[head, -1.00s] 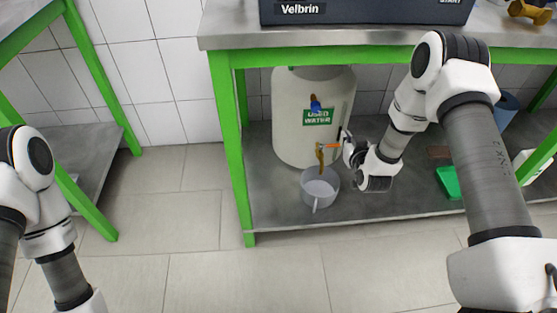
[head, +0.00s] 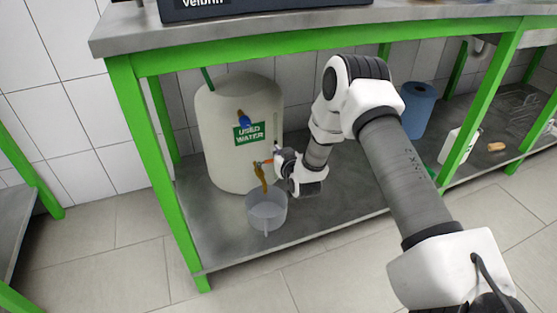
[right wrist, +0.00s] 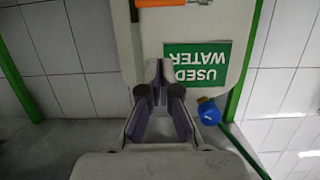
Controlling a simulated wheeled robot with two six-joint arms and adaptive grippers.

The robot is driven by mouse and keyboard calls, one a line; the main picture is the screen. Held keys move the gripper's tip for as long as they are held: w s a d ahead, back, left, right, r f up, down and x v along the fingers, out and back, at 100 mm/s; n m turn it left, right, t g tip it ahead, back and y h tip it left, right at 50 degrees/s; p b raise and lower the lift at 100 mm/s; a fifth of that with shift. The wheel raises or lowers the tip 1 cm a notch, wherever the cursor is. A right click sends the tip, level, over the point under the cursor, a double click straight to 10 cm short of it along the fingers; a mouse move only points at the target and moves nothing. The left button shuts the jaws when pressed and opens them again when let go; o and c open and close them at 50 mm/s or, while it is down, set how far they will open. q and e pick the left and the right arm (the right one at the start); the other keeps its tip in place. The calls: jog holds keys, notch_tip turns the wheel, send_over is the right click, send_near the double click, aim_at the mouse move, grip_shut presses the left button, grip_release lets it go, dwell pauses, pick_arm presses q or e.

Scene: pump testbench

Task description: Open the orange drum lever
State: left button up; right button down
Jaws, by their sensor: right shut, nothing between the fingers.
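The cream drum (head: 225,150) with a green "USED WATER" label stands on the lower shelf. A brass tap (head: 260,177) juts from its lower front with a short orange lever (head: 267,162). My right gripper (head: 277,160) is just right of the lever, shut and empty. In the right wrist view, upside down, the orange lever (right wrist: 162,3) is cut by the top edge, beyond my closed fingertips (right wrist: 158,68). A gap shows between them there; in the head view I cannot tell whether they touch. My left gripper is out of view.
A grey jug (head: 267,212) stands under the tap. A blue valve knob (head: 244,120) is higher on the drum. The green bench frame (head: 160,165) and worktop enclose the shelf. A blue roll (head: 416,108) and white container (head: 457,147) stand to the right.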

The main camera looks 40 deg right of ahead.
aim_at(268, 162)
jog(key=b+x, duration=0.1)
jog(key=x, duration=0.1)
jog(key=b+x, duration=0.1)
jog(key=x, duration=0.3)
jog(key=shift+f+b, duration=0.35)
jog(key=shift+b, duration=0.05)
jog(key=shift+s+a+f+b, duration=0.2)
jog(key=shift+s+f+b, duration=0.5)
jog(key=shift+f, duration=0.4)
jog(key=shift+s+f, duration=0.25)
jog(key=shift+s, duration=0.05)
jog(key=shift+s+a, duration=0.1)
